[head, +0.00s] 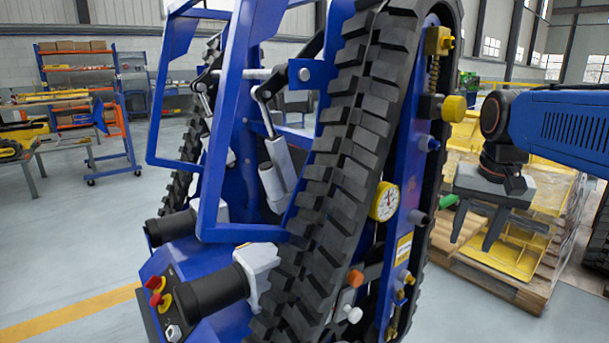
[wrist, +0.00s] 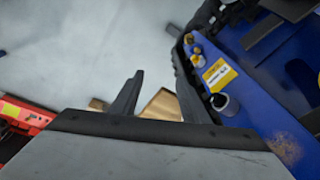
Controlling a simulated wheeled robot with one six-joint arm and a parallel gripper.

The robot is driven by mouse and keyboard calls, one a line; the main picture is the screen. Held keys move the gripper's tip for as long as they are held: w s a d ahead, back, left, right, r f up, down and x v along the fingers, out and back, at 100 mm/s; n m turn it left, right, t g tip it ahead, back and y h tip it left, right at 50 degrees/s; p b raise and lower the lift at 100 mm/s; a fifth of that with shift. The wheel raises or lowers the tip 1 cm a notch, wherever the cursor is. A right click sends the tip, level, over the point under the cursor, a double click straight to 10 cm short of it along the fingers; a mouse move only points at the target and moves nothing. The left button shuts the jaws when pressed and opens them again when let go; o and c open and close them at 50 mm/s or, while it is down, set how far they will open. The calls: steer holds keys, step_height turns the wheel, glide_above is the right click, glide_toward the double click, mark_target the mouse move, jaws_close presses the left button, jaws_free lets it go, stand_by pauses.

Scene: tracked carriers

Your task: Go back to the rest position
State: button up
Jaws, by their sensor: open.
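My gripper (head: 479,228) hangs at the right of the head view, fingers pointing down, open and empty. It is to the right of the blue tracked carrier (head: 405,250), apart from it. The carrier stands tilted up, with its black rubber track (head: 335,170) facing me. In the wrist view my two fingers (wrist: 160,98) are spread, with bare floor and a bit of wood beyond them. The carrier's blue side (wrist: 245,85) shows at the right of that view, with a yellow label and a grey stub.
A wooden pallet (head: 515,291) with yellow parts stands behind my gripper. A workbench (head: 50,140) and a blue trolley (head: 112,120) stand at the far left. A red object (wrist: 22,118) shows at the wrist view's left. The floor at the left (head: 80,240) is clear.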

steer(key=s+a+f+n+t, duration=0.1)
steer(key=s+a+f+n, duration=0.1)
steer(key=s+f, duration=0.5)
steer(key=s+a+f+n+t, duration=0.1)
steer(key=s+a+f+n, duration=0.2)
steer(key=s+f, duration=0.5)
steer(key=shift+s+a+f+t, duration=0.15)
steer(key=shift+s+a+t, duration=0.05)
steer(key=shift+a+t, duration=0.1)
